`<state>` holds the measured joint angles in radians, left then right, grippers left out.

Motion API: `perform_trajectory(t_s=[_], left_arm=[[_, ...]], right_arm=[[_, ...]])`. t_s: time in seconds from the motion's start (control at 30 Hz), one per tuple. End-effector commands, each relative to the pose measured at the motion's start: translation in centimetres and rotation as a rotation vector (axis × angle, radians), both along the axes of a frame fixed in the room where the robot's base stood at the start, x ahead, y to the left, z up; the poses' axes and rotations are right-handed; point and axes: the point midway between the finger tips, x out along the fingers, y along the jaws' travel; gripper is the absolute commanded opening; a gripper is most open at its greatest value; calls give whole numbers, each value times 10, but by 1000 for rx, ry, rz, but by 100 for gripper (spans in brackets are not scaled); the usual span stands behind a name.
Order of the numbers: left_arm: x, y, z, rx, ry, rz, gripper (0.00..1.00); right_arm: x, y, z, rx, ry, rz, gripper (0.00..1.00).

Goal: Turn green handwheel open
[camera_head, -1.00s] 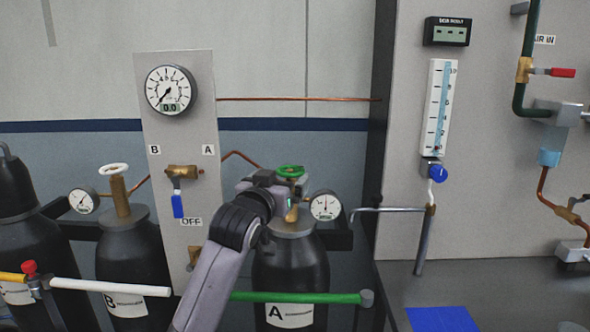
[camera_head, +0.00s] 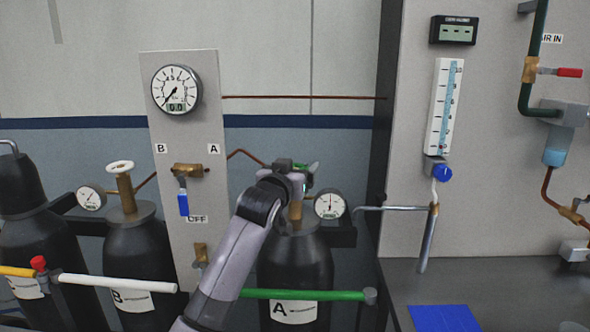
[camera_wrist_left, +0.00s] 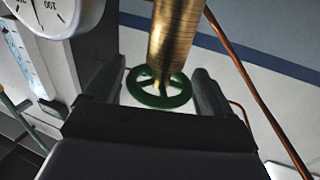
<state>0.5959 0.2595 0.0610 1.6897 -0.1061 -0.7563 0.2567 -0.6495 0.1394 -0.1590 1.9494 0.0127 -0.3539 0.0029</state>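The green handwheel (camera_head: 301,166) sits on top of cylinder A's brass valve (camera_head: 295,212). In the head view my left gripper (camera_head: 306,174) is at the wheel and hides most of it. In the left wrist view the handwheel (camera_wrist_left: 160,88) shows as a green spoked ring on the brass stem (camera_wrist_left: 175,40). My left gripper's two dark fingers (camera_wrist_left: 158,90) are spread wide, one on each side of the wheel, close to its rim. I cannot tell whether either finger touches it. My right gripper is not in view.
A small gauge (camera_head: 329,205) is just right of the valve. A panel with a large gauge (camera_head: 176,89) and a blue-handled valve (camera_head: 183,202) stands left. A green bar (camera_head: 305,295) crosses in front of black cylinder A (camera_head: 295,262). A copper pipe (camera_wrist_left: 255,90) runs near the wheel.

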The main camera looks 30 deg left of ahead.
Motion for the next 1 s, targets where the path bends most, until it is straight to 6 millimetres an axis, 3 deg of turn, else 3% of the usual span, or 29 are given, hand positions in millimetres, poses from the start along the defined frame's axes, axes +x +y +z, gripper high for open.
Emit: perform_trajectory(t_s=[0.03,0.1,0.13,0.67,1.0], left_arm=[[0,0,0,0,0,0,65],[0,0,0,0,0,0,42],[0,0,0,0,0,0,38],[0,-2,-2,-4,0,115,38],[1,-2,-4,-4,0,324,38]], right_arm=[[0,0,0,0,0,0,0],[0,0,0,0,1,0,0],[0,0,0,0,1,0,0],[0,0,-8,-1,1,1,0],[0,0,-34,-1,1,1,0]])
